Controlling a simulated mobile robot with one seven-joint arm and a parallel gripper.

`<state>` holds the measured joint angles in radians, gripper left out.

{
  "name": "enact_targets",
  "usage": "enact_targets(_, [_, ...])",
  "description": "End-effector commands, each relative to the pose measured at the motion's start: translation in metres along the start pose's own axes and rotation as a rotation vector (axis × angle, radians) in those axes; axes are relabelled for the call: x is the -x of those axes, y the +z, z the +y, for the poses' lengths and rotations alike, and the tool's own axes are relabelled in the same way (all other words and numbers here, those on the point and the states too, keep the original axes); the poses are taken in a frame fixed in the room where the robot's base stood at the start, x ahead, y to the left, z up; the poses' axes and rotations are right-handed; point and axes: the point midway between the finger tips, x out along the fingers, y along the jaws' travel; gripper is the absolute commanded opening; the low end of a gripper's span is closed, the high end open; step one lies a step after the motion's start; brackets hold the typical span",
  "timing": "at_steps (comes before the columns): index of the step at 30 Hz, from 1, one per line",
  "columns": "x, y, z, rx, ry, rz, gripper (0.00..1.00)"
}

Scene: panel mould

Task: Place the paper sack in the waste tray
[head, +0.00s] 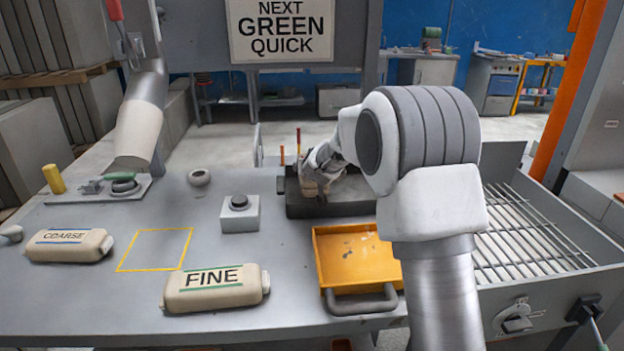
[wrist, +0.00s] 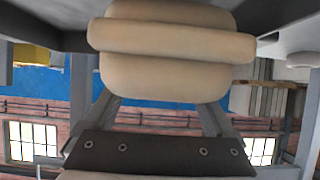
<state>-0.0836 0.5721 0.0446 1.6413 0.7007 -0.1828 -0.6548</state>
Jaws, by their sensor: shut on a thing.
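My gripper (head: 322,168) is at the back middle of the bench, over a dark shallow tray (head: 350,209). It is shut on a tan, padded thing that looks like the paper sack (head: 310,187). In the wrist view the sack (wrist: 165,75) fills the top middle between the two fingers, with a raised band across it. In the head view my gripper hides much of it, and I cannot tell whether it touches the dark tray. An orange tray (head: 340,262) with a grey handle lies in front, stained and empty where visible. No label shows which is the waste tray.
Beige bags marked COARSE (head: 68,246) and FINE (head: 214,288) lie at left and front. A yellow outlined square (head: 155,250) is empty. A grey button box (head: 240,216) stands left of the dark tray. A barred grate (head: 530,235) is at right.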

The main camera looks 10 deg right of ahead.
Motion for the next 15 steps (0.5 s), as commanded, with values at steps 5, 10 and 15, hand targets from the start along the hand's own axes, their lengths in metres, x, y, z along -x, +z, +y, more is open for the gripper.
enact_targets(5, [-0.007,0.012,0.000,-0.001,0.001,0.000,0.34])
enact_targets(10, [-0.019,0.034,0.001,-0.001,0.000,-0.001,0.34])
enact_targets(15, [-0.019,0.035,-0.001,0.000,-0.001,0.002,0.34])
